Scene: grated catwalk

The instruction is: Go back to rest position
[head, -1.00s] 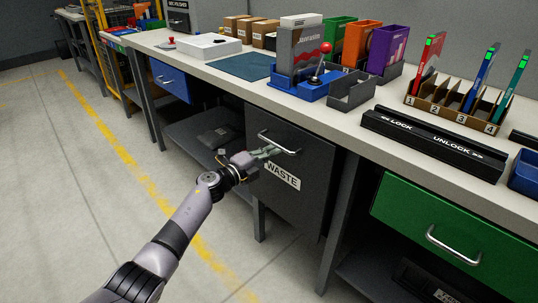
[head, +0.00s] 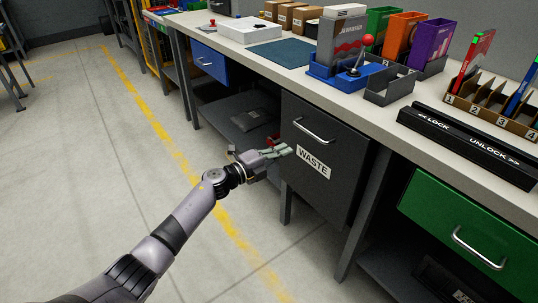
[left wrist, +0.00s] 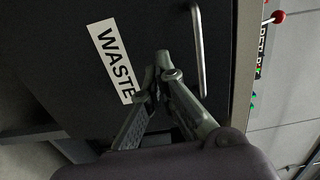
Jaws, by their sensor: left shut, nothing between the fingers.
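My left gripper (head: 286,151) is shut and empty in the head view, just left of the front of the dark WASTE drawer (head: 338,189). In the left wrist view its fingertips (left wrist: 160,65) meet in front of the drawer, between the WASTE label (left wrist: 112,62) and the metal handle (left wrist: 198,50). The gripper is not on the handle, which shows free in the head view (head: 314,130). The drawer looks closed. My right gripper is in neither view.
The bench top holds a blue tray with a red-knobbed lever (head: 362,60), coloured binders, a slotted sorter (head: 490,105) and a black LOCK/UNLOCK bar (head: 470,143). A green drawer (head: 455,225) is at the right. The floor (head: 90,180) left of the bench is clear.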

